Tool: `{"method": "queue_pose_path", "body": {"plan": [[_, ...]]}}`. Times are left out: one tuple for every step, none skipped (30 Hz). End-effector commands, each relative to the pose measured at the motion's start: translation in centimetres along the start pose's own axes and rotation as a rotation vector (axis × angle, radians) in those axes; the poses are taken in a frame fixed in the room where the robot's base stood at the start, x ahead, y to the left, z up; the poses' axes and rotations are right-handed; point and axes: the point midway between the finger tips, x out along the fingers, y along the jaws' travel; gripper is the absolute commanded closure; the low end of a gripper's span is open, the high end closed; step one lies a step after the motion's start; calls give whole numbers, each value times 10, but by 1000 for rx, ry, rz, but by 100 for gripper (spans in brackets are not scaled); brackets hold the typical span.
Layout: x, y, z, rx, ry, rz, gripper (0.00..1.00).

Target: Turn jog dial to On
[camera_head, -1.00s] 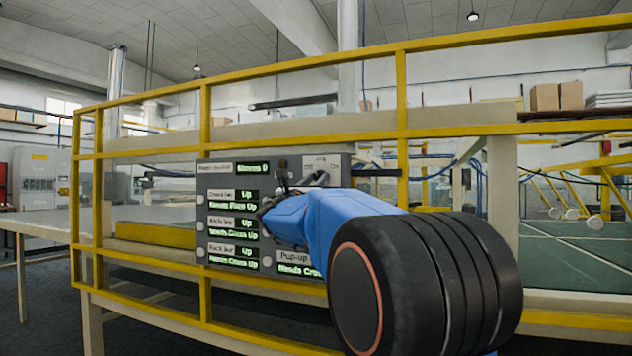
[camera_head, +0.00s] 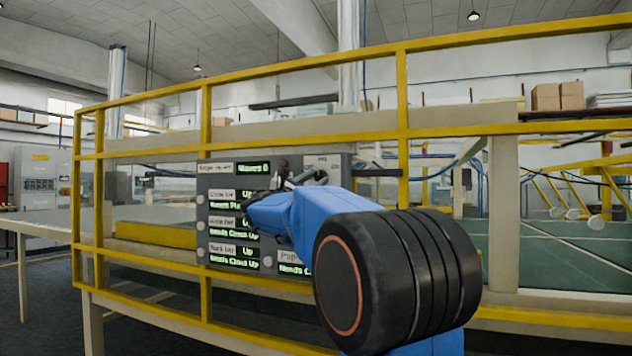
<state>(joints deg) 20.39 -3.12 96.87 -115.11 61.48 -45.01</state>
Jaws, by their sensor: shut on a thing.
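A grey control panel (camera_head: 204,210) hangs on the yellow-framed machine in the middle of the view. My gripper (camera_head: 300,180) is at the panel's upper right, its dark fingers shut just below a small pale label (camera_head: 322,162). The label's text is too small to read surely. The jog dial is hidden or too small to make out between the fingers, so its angle cannot be told. My blue wrist and black arm joint cover the panel's lower right part.
Green-lit displays with white labels and small round buttons fill the panel's left side. Yellow rails (camera_head: 402,100) run around the machine close to my arm. A pale table (camera_head: 40,222) stands at left. Boxes (camera_head: 557,96) sit on a shelf at right.

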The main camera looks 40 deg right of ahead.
Motion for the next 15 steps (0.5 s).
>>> {"method": "queue_pose_path", "body": {"plan": [[0, 1, 0, 42, 1, -18, 92], [0, 2, 0, 69, 1, -28, 92], [0, 2, 0, 104, 0, -43, 92], [0, 2, 0, 130, 1, -54, 92], [0, 3, -1, 156, 1, -64, 92], [0, 3, -1, 191, 1, -79, 92], [0, 4, 0, 219, 0, -90, 92], [0, 4, 0, 244, 1, -101, 92], [0, 4, 0, 279, 1, -115, 92], [0, 4, 1, 305, 0, -126, 92], [0, 4, 1, 330, 0, -137, 92], [0, 5, 0, 363, 0, -150, 92], [0, 5, 0, 386, 1, -160, 92], [0, 5, 0, 411, 0, -170, 92], [0, 6, 1, 440, 0, -183, 92]]}}
